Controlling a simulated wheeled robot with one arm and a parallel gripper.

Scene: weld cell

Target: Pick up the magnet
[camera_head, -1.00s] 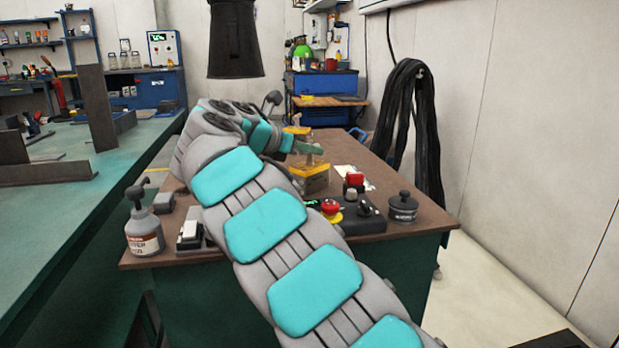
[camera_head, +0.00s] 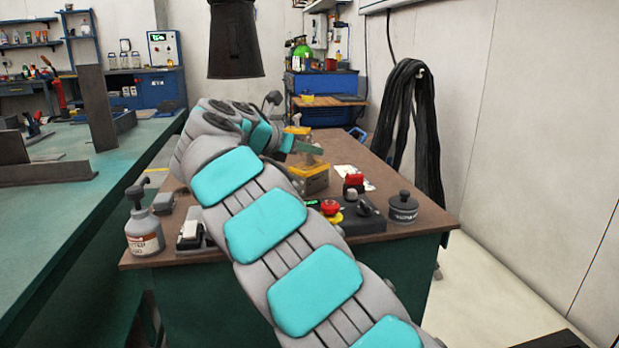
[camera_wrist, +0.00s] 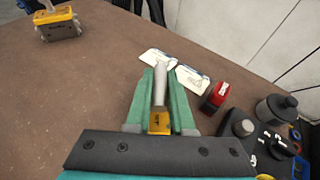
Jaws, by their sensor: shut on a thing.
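The magnet is a small yellow block with a grey lever-like handle. In the wrist view the magnet (camera_wrist: 159,122) sits between the teal fingers of my gripper (camera_wrist: 160,92), which are shut on it. In the head view the magnet (camera_head: 311,180) shows as a yellow block just below my gripper (camera_head: 306,147), low over the brown table (camera_head: 349,150). I cannot tell whether its base touches the table. My fingers hide part of its upper side.
Another yellow block with a grey base (camera_wrist: 60,26) stands at the far left. White cards (camera_wrist: 158,58), a red-topped item (camera_wrist: 214,97), a lidded dark pot (camera_wrist: 276,110) and a control box (camera_head: 366,221) are nearby. A spray bottle (camera_head: 143,232) stands at the front left corner.

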